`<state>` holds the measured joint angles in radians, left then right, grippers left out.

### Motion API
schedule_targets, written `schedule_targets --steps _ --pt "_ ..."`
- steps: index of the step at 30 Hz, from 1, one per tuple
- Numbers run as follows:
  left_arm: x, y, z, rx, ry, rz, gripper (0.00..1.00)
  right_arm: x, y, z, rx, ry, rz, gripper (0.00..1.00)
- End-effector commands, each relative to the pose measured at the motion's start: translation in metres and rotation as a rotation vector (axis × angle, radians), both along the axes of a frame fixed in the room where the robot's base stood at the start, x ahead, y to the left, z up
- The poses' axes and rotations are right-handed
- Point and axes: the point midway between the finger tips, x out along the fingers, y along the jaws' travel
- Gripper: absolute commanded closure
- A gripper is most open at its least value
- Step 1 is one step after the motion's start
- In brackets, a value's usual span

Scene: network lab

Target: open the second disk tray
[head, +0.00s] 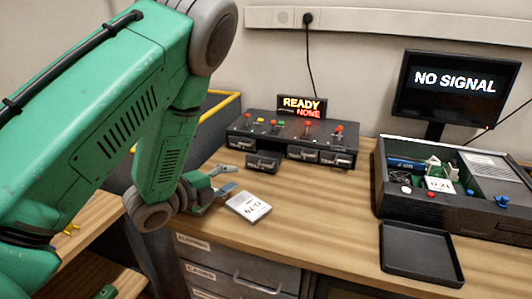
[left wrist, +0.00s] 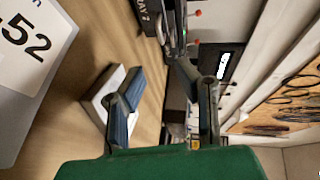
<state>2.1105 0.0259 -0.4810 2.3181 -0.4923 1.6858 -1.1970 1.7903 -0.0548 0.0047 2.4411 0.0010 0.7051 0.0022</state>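The black tray unit (head: 290,135) stands at the back of the bench, with a row of labelled tray fronts. The second tray from the left (head: 262,162) sits forward of its neighbours, sticking out of the unit's face. My left gripper (head: 224,180) is to the left of and nearer than that tray, apart from it. In the left wrist view its two fingers (left wrist: 165,105) are spread with nothing between them. A disk (head: 248,206) with a white label lies flat on the bench beside the gripper. My right gripper is in neither view.
A lit sign (head: 302,106) stands behind the unit. An open black case (head: 450,185) and an empty black tray (head: 420,253) are at the right. A labelled grey item (left wrist: 30,50) is close to the left wrist camera. The bench between the disk and the black tray is clear.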

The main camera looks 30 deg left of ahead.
Motion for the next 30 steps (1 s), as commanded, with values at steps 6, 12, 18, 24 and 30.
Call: schedule_targets --steps 6,12,18,24,30 --pt "0.021 -0.004 -0.006 0.002 -0.006 -0.003 0.72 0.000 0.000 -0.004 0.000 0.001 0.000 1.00" --pt "0.063 -0.011 -0.016 0.001 -0.006 -0.004 0.72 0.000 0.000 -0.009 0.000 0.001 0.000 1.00" --pt "0.101 -0.017 -0.024 0.001 -0.004 -0.002 0.72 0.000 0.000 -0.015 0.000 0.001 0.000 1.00" --pt "0.124 -0.021 -0.028 0.000 -0.003 -0.001 0.72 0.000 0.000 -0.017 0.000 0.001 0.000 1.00" --pt "0.131 -0.022 -0.029 0.000 -0.002 0.000 0.72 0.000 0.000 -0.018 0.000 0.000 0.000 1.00"
